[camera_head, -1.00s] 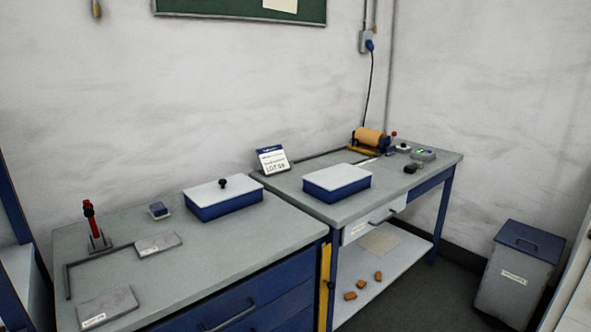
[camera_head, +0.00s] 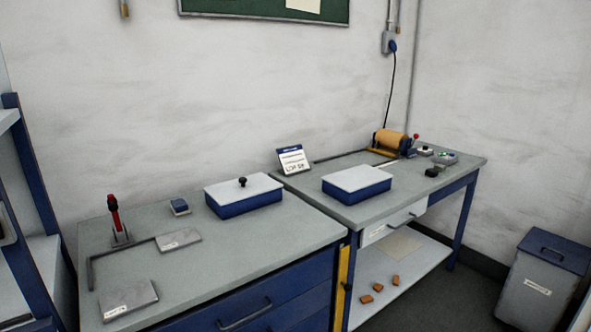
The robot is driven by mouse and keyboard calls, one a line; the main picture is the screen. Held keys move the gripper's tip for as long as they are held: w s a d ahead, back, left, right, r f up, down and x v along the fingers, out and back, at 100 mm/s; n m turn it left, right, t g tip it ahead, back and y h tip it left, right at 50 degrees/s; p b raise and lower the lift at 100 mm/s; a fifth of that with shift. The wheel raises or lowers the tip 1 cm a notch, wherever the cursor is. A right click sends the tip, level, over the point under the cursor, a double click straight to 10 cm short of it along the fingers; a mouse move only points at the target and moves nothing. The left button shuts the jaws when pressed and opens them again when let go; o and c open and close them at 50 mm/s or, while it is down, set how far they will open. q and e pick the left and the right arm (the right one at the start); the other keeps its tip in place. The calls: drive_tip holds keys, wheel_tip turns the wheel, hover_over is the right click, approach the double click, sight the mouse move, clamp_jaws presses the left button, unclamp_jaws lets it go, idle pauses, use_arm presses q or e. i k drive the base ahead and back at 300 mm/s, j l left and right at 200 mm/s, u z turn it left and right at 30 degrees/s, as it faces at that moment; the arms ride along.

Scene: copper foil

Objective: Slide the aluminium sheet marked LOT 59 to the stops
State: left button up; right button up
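Two flat grey metal sheets lie on the left bench top (camera_head: 215,258). The nearer sheet (camera_head: 128,299) is at the front left and bears a small white label. The farther, smaller sheet (camera_head: 179,240) lies by the back arm of the dark L-shaped stops (camera_head: 92,272) and also bears a label. The label writing is too small to read, so I cannot tell which is LOT 59. The nearer sheet lies apart from the side stop, with a narrow gap. Neither of my grippers shows in this view.
A red-handled tool (camera_head: 116,217) stands upright behind the stops. A small blue block (camera_head: 179,207) and a blue box with a grey lid (camera_head: 244,195) stand behind. A LOT sign (camera_head: 292,160), another lidded box (camera_head: 357,184) and a foil roll (camera_head: 390,142) are on the right table. A bin (camera_head: 543,278) stands far right.

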sight(169, 243)
drive_tip(key=j+u, duration=0.6)
drive_tip(key=u, duration=0.25)
